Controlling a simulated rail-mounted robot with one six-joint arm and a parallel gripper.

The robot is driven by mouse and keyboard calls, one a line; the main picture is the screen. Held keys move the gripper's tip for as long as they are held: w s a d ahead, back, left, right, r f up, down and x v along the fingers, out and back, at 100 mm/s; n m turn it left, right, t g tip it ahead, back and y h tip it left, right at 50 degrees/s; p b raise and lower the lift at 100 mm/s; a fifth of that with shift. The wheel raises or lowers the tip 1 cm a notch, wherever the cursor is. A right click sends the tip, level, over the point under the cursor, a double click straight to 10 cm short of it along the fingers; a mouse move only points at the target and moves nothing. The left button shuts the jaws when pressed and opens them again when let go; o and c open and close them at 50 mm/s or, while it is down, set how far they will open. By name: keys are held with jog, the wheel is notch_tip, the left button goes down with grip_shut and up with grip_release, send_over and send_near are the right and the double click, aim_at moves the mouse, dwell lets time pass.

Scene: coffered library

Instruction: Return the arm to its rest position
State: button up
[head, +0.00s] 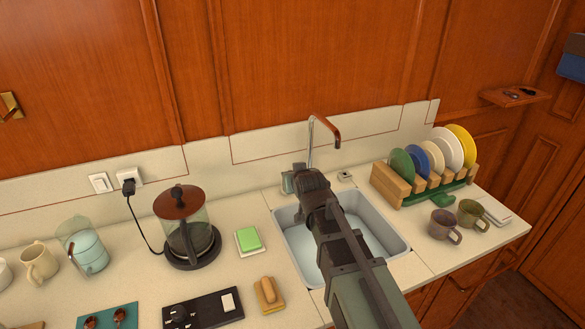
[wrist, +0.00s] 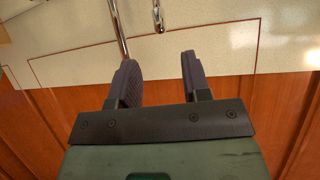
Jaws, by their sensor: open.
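My arm reaches from the bottom of the head view up over the sink (head: 283,228). My gripper (wrist: 159,62) shows in the wrist view with its two dark fingers apart and nothing between them. Beyond the fingers are the pale backsplash (wrist: 225,50) and the wood panelling (wrist: 290,110). In the head view the arm's end is beside the tap (head: 312,140), and the fingers are mostly hidden by the wrist. I cannot tell how far they are from the tap.
A dish rack (head: 392,184) with several plates and two mugs (head: 443,225) (head: 472,212) stand right of the sink. Left are a green sponge (head: 248,239), a brush (head: 267,293), a coffee press (head: 186,235) on its base and a glass jug (head: 88,250). A black panel (head: 195,310) lies in front.

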jog(key=shift+s, duration=0.15)
jog(key=s+d+f+g, duration=0.3)
jog(key=s+g, duration=0.1)
jog(key=s, duration=0.4)
jog(key=s+d+f+m+g+h, duration=0.1)
jog(key=s+d+f+g, duration=0.1)
jog(key=s, duration=0.6)
jog(key=s+d+f+g, duration=0.3)
jog(key=s+g, duration=0.3)
jog(key=s, duration=0.2)
jog(key=shift+s+d+f, duration=0.1)
jog(key=shift+d+f, duration=0.25)
jog(key=shift+d, duration=0.2)
jog(key=shift+w+f, duration=0.1)
jog(key=shift+w, duration=0.1)
